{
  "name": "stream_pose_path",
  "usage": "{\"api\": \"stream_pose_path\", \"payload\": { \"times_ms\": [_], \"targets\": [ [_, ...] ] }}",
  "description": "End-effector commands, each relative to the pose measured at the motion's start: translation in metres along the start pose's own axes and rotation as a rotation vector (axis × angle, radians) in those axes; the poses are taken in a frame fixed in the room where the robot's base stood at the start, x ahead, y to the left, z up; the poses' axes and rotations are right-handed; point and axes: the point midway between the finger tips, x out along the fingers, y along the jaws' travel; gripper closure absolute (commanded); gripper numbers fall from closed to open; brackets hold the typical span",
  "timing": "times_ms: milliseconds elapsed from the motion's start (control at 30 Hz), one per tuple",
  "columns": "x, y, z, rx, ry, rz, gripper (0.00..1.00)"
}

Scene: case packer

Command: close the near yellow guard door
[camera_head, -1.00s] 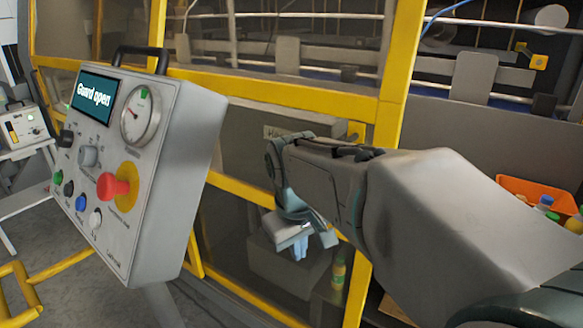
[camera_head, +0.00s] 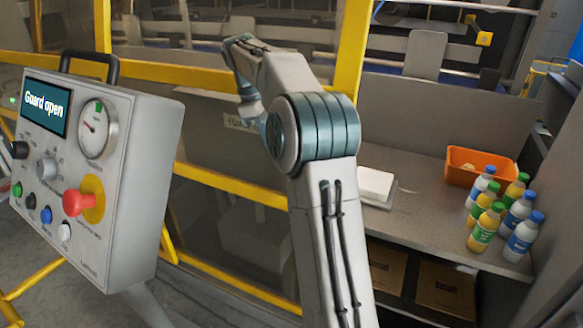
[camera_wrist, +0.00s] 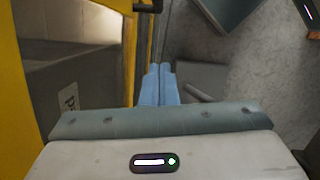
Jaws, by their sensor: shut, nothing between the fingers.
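The near yellow guard door is a yellow-framed, see-through panel. In the head view its yellow upright (camera_head: 352,50) stands behind my arm, beside the open bay on the right. In the wrist view a yellow frame (camera_wrist: 15,90) runs down the left side. A labelled grey box shows beside it. My gripper (camera_wrist: 160,72) has its pale blue fingers together and empty, just right of the frame. I cannot tell whether they touch it. In the head view my forearm hides most of the gripper. The screen on the control box (camera_head: 85,190) reads "Guard open".
The control box has a red stop button (camera_head: 80,203) and stands left of my arm. In the bay at right are a grey shelf (camera_head: 425,215), an orange bin (camera_head: 450,165), several bottles (camera_head: 483,228) and a white block (camera_head: 375,187). Cartons (camera_head: 445,290) lie below.

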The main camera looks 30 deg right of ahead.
Motion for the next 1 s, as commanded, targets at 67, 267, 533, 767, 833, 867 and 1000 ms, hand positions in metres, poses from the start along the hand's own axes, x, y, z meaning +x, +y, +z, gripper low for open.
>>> {"api": "stream_pose_path", "payload": {
  "times_ms": [67,267,533,767,833,867,1000],
  "targets": [
    [0.011,-0.001,0.001,0.001,-0.001,-0.002,1.00],
    [0.047,-0.001,0.001,0.002,-0.002,-0.003,1.00],
    [0.092,0.000,0.010,0.007,0.001,0.000,1.00],
    [0.099,-0.001,0.035,0.004,0.001,0.000,1.00],
    [0.100,-0.001,0.037,0.003,0.001,0.001,1.00],
    [0.101,-0.001,0.038,0.003,0.002,0.001,1.00],
    [0.101,-0.001,0.039,0.002,0.002,0.001,1.00]
  ]
}}
